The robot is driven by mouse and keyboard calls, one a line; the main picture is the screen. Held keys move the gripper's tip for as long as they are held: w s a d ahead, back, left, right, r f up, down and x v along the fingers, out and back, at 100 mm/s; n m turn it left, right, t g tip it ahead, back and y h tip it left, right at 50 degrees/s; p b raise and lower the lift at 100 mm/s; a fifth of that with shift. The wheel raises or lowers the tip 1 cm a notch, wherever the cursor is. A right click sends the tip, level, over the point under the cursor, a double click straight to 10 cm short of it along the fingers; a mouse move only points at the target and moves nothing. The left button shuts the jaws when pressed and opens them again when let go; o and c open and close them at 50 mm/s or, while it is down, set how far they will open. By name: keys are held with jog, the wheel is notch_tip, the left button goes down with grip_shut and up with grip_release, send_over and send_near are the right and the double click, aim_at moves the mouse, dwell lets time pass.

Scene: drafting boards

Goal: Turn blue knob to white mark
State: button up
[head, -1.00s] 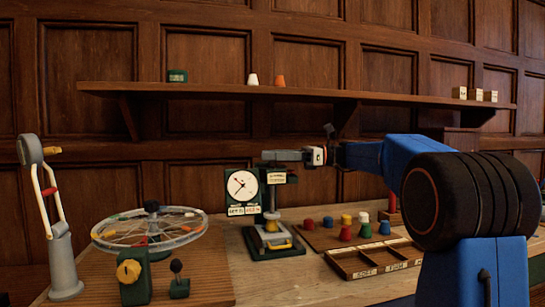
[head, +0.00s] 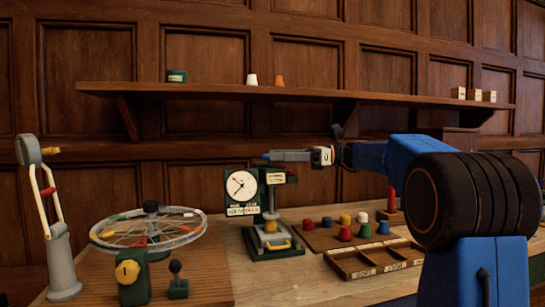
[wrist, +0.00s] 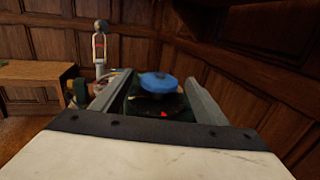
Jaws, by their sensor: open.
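The blue knob (wrist: 158,82) shows in the wrist view as a round cap above a dark disc, between the two fingers of my gripper (wrist: 154,76). The fingers are open, with a gap on both sides of the knob. I cannot make out the white mark. In the head view my gripper (head: 270,156) reaches left, level, at the top of the green stand (head: 280,178) with the white dial gauge (head: 241,185). I cannot clearly tell the knob from the fingers there.
A spoked wheel (head: 150,228) and a grey lever post (head: 62,255) stand to the left. Several coloured pegs and a wooden divided tray (head: 352,274) lie to the right. A shelf (head: 300,93) runs along the wall above my arm.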

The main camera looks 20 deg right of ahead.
jog(key=v, duration=1.4)
jog(key=shift+d, duration=0.35)
jog(key=shift+s+f, duration=0.1)
